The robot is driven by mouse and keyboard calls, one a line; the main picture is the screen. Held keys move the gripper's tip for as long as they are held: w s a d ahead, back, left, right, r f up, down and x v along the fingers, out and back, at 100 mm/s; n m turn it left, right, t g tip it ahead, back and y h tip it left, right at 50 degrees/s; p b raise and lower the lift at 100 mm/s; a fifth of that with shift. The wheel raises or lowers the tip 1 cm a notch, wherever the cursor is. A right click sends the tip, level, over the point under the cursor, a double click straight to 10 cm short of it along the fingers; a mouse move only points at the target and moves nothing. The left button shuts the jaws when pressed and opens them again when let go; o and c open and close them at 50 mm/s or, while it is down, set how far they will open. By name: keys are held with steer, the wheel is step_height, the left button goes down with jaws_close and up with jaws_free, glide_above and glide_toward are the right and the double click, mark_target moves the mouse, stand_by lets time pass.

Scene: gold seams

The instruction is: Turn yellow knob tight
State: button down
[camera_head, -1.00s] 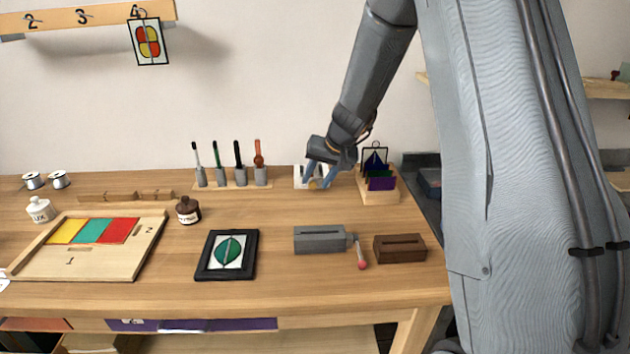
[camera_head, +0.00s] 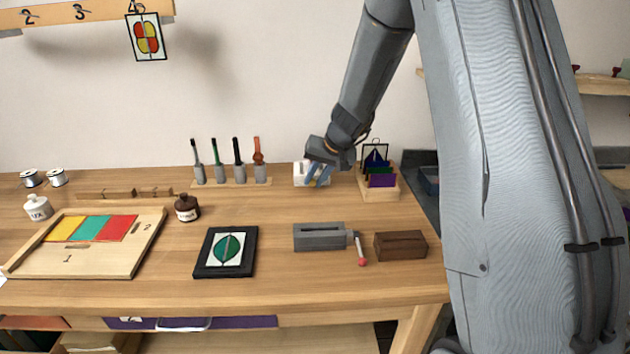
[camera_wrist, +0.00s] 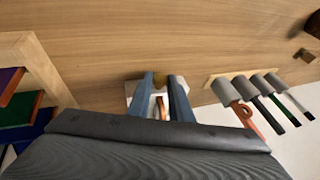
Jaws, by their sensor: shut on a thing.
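A white block (camera_head: 298,174) stands at the back of the bench, partly hidden by my gripper (camera_head: 317,182). My gripper reaches down to it from above with two blue fingers. In the wrist view, a dull yellow knob (camera_wrist: 161,80) shows between the fingertips (camera_wrist: 162,82), in front of the white block (camera_wrist: 131,88). The fingers are shut on the knob, one on each side. An orange-brown piece (camera_wrist: 162,106) shows between the fingers, further back. In the head view the knob is hidden by the fingers. I cannot tell how tight the knob is.
A rack of upright tools (camera_head: 232,182) stands left of the block. A wooden holder with coloured sheets (camera_head: 380,194) stands close on the right. A grey slotted block (camera_head: 320,237) and a brown slotted block (camera_head: 400,245) lie in front. The wood between is clear.

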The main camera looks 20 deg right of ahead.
steer(key=shift+d+f+y+b, duration=0.15)
steer(key=shift+f+y+b, duration=0.2)
steer(key=shift+b, duration=1.6)
steer(key=shift+s+r+y+b, duration=0.1)
steer(key=shift+r+y+b, duration=0.2)
steer(key=shift+b, duration=0.6)
steer(key=c, duration=1.6)
jaws_free()
steer(key=h+p, duration=0.1)
steer(key=p, duration=0.6)
steer(key=shift+r, duration=0.2)
